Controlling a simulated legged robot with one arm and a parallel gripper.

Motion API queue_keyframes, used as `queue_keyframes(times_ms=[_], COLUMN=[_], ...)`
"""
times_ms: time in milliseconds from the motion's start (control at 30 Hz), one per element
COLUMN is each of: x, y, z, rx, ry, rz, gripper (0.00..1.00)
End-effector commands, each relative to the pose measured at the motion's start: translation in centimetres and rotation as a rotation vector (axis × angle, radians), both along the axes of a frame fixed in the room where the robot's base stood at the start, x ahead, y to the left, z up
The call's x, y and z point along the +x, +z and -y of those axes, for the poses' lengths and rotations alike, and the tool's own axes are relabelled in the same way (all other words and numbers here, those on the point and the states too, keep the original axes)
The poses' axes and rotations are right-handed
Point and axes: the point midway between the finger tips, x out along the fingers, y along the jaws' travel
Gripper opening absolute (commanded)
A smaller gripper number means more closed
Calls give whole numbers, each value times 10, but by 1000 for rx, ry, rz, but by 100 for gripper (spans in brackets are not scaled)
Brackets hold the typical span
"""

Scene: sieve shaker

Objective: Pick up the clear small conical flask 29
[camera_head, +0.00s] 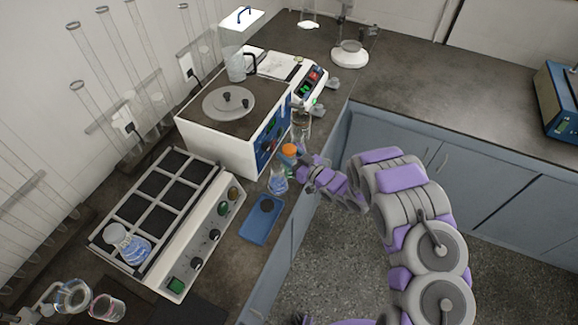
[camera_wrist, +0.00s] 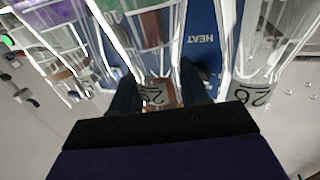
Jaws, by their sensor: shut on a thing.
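The clear small conical flask with a label that seems to read 29 (camera_wrist: 156,96) sits between the two dark fingers of my gripper (camera_wrist: 160,92) in the wrist view. My gripper is shut on it. In the head view my gripper (camera_head: 301,172) is at the bench's front edge, beside an orange-capped vessel (camera_head: 289,150) and a flask with blue contents (camera_head: 278,183). Which glass there is the held flask is hard to tell. In the wrist view, another clear vessel with a number label (camera_wrist: 252,94) stands close on the right.
A white box-shaped device (camera_head: 215,140) with a blue front panel stands behind my gripper. A blue tray (camera_head: 262,222) lies in front. A shaker with a slotted rack (camera_head: 160,190) is at left. A balance-like device (camera_head: 305,80) is behind. The right-hand bench top (camera_head: 440,105) is mostly clear.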

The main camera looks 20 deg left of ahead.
Motion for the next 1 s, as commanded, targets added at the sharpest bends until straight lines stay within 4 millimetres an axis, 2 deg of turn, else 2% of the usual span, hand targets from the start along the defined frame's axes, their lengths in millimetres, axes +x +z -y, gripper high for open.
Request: queue_keyframes(times_ms=[33,300,767,1000], x=[0,0,0,0], y=[0,0,2,14], z=[0,0,0,0], rx=[0,0,0,-1], ry=[0,0,0,0], rz=[0,0,0,2], gripper=[23,0,0,0])
